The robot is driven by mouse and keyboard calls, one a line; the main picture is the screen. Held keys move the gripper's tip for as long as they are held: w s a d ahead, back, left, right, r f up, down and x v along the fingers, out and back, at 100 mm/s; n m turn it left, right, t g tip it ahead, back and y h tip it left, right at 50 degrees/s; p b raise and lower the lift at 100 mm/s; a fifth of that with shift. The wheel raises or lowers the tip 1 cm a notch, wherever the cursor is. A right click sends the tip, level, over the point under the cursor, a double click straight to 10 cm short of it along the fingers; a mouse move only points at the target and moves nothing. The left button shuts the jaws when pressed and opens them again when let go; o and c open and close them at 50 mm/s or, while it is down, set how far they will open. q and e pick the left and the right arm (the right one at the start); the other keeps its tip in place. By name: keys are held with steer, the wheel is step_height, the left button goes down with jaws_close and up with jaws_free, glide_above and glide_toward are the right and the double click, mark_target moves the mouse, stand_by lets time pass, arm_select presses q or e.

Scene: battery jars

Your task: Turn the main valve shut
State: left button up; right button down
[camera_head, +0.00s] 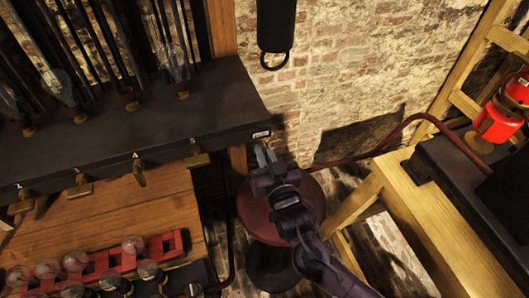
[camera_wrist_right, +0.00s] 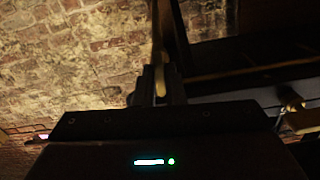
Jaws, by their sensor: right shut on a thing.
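My right gripper (camera_head: 265,155) is beside the right end of the dark shelf, just below its white label. In the right wrist view its fingers (camera_wrist_right: 160,86) point away from the camera and are closed on a thin, brass-coloured lever (camera_wrist_right: 160,78). I take this for the main valve's handle, but its body is hidden or too dark to make out. In the head view the fingers hide the held piece. Several brass taps (camera_head: 197,158) line the shelf's front edge, and one shows in the wrist view (camera_wrist_right: 291,103). My left gripper is not in view.
The dark shelf (camera_head: 190,125) carries glass bulbs on stands. Below are a wooden board and a red rack (camera_head: 170,246) with glass jars. A round red stool (camera_head: 255,222) is under my right arm. A wooden frame (camera_head: 440,225) and red canister (camera_head: 497,122) stand right.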

steer(key=shift+m, duration=0.4)
steer(key=shift+w+d+f+m+b, duration=0.15)
steer(key=shift+m+b, duration=0.35)
steer(key=shift+m, duration=3.4)
steer(key=shift+s+d+f+m+b, duration=0.1)
steer(key=shift+m+b, duration=0.35)
steer(key=shift+m, duration=3.45)
steer(key=c, duration=1.5)
jaws_free()
